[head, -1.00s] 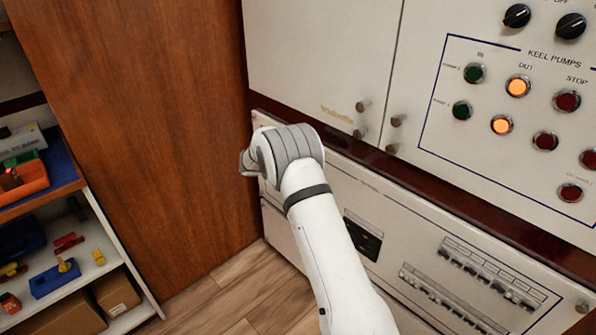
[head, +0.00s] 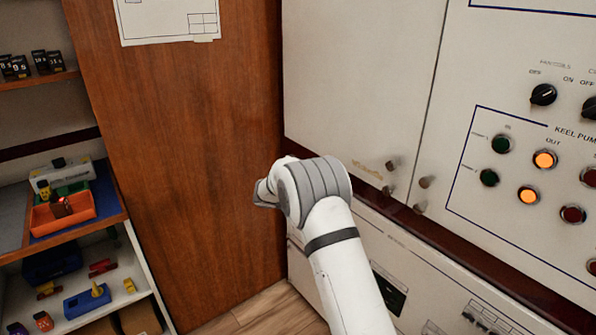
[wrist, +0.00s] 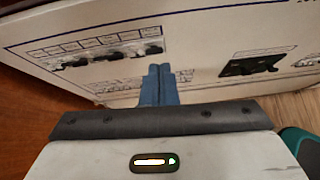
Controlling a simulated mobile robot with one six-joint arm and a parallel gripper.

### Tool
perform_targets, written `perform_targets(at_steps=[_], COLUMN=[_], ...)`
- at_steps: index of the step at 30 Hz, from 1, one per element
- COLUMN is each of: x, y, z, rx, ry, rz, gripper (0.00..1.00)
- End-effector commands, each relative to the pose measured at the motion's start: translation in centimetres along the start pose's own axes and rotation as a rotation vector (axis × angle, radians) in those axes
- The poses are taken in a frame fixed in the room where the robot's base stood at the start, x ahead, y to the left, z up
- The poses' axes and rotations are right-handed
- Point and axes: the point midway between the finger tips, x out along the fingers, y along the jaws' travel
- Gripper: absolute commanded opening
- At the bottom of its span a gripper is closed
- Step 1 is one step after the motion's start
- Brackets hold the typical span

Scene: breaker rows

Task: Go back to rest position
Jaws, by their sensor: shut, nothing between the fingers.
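My gripper (wrist: 160,84) shows in the wrist view with its blue fingers shut together and nothing between them. Beyond the fingers is the white breaker panel (wrist: 200,30), with a row of dark breakers (wrist: 110,56) to the left and a dark socket-like opening (wrist: 252,65) to the right. In the head view my white and grey arm reaches up in front of the lower breaker panel (head: 425,265). The gripper itself is hidden behind the arm there.
The keel pumps panel (head: 540,180) with lit orange buttons is on the right. White cabinet doors (head: 360,80) with small knobs stand behind the arm. A wooden wall panel (head: 180,150) and shelves with an orange bin (head: 65,212) are on the left. Some floor (head: 270,312) shows below.

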Motion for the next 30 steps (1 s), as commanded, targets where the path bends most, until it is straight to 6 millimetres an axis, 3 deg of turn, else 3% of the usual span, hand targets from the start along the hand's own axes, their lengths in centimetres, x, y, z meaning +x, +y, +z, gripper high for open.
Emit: perform_targets(at_steps=[6,15,23,30], x=[-4.8,-12.7,-19.6,-25.4], y=[-6.5,-18.0,-27.7,-35.4], z=[5.9,10.3,10.8,8.6], rx=[0.325,0.859,1.315,1.716], ry=[0.120,0.302,0.442,0.560], rz=[-0.081,-0.248,-0.418,-0.603], gripper=[0.00,0.00,0.00,0.00])
